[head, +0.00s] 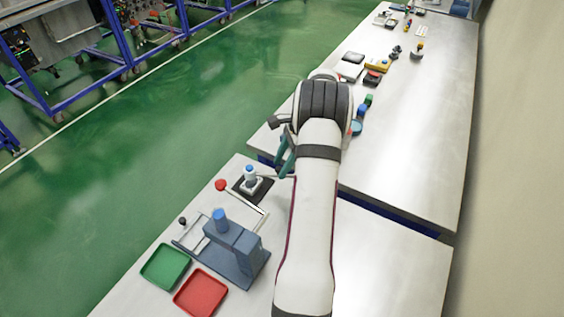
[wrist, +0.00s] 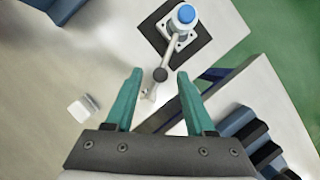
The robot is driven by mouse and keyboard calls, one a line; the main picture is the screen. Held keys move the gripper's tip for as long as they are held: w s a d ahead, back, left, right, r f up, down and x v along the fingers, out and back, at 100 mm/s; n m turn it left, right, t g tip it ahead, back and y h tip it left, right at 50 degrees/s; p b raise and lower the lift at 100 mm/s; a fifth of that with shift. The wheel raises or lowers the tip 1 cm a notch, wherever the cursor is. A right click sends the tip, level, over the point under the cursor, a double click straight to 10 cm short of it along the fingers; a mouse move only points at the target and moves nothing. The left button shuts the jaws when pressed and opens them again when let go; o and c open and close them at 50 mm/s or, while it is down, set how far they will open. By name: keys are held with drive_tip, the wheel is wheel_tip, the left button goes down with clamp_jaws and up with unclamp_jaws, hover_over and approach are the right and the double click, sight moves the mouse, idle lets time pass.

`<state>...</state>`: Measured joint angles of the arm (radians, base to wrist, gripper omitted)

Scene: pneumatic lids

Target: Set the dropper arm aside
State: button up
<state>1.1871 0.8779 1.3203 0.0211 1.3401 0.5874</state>
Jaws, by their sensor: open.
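A grey arm (wrist: 170,48), which I take for the dropper arm, reaches out from a post with a blue cap (wrist: 186,14) on a dark square plate. A dark round knob (wrist: 160,74) is at its outer end, with a small pale part just below it in the picture. In the wrist view the knob lies between the tips of my open gripper (wrist: 159,76), with space on both sides. The same blue-capped post (head: 250,172) shows in the head view, where my teal gripper (head: 284,163) is close to its right. The knob is not clear there.
A grey press-like stand (head: 237,247) with a blue top, a red-knobbed lever (head: 221,185), a green tray (head: 166,266) and a red tray (head: 200,293) stand on the near bench. A gap separates it from the far bench (head: 420,140), which holds several small items.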

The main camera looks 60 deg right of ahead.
drive_tip(key=shift+c, duration=0.2)
clamp_jaws()
idle(1.2)
